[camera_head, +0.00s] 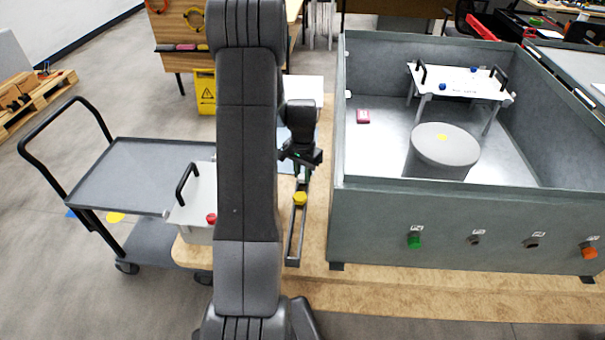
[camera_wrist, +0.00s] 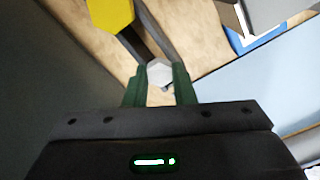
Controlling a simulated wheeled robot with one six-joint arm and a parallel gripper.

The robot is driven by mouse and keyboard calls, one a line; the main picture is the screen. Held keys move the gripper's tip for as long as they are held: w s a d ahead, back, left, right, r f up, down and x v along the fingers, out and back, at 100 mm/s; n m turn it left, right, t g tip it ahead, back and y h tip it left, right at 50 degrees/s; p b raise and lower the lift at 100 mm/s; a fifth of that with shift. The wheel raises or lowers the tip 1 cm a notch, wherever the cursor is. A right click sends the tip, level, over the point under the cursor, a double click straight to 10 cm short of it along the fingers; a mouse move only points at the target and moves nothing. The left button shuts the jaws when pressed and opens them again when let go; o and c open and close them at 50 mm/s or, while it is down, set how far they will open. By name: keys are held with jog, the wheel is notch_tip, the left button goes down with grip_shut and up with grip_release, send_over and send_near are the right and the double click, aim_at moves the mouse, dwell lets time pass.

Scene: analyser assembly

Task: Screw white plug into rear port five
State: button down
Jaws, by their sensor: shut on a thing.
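The white plug (camera_wrist: 160,72) is a pale hexagonal piece between the green fingertips of my gripper (camera_wrist: 159,84) in the wrist view. My gripper is shut on it. In the head view my gripper (camera_head: 302,175) is over the far part of a narrow rail-like holder (camera_head: 292,248), and the plug is too small to make out clearly. A yellow plug (camera_head: 300,199) sits in that holder, just in front of my gripper. It also shows in the wrist view (camera_wrist: 108,12). I cannot tell whether the white plug still touches the holder. Rear port five cannot be identified.
To the right, a large grey open-topped box (camera_head: 450,215) has a front wall with a green plug (camera_head: 415,241), an orange plug (camera_head: 589,252) and two dark ports between. A grey cart (camera_head: 150,165) and a white case (camera_head: 198,200) stand left. My arm hides the middle.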

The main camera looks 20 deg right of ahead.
aim_at(302, 176)
jog(key=shift+r+p, duration=1.7)
jog(key=shift+r, duration=1.5)
jog(key=shift+f, duration=0.1)
